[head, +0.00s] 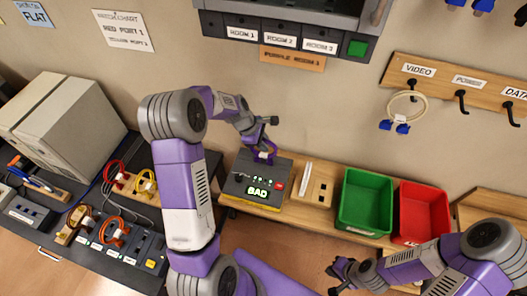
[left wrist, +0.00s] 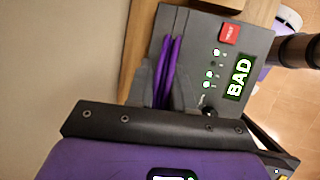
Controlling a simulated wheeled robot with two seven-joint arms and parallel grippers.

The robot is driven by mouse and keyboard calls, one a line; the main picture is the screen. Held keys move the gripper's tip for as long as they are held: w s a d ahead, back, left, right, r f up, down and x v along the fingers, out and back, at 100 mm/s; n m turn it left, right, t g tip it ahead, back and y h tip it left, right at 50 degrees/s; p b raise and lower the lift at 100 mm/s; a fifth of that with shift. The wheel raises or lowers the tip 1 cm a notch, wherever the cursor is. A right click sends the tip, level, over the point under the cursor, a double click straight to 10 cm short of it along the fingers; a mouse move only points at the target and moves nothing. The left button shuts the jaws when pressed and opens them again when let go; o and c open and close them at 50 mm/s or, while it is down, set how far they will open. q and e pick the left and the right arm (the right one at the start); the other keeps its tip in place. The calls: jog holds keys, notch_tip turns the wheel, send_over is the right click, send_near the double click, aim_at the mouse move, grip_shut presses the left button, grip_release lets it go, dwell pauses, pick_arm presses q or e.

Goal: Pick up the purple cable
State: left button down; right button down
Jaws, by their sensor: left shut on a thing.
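The purple cable (head: 267,157) is at the back of the dark tester box (head: 236,188), whose screen reads BAD. My left gripper (head: 264,147) is over that box, with its fingers on the cable. In the left wrist view the cable's purple strands (left wrist: 172,60) run between the two grey fingers (left wrist: 162,88), which are shut on them. The strands lie along the side of the box face (left wrist: 200,30); where their ends go is hidden. My right gripper (head: 340,276) is at the lower right, empty, with its fingers apart.
A wooden socket block (head: 319,186), a green bin (head: 366,202) and a red bin (head: 423,212) stand right of the tester. Red, yellow and orange cables lie on the left bench. A white cable with blue plugs (head: 402,126) hangs from a hook rail (head: 440,78).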

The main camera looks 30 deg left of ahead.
pick_arm(q)
jog(key=shift+r, duration=0.1)
notch_tip(320, 180, up, 10)
jog(key=shift+f, duration=0.1)
dwell(0.4)
dwell(1.0)
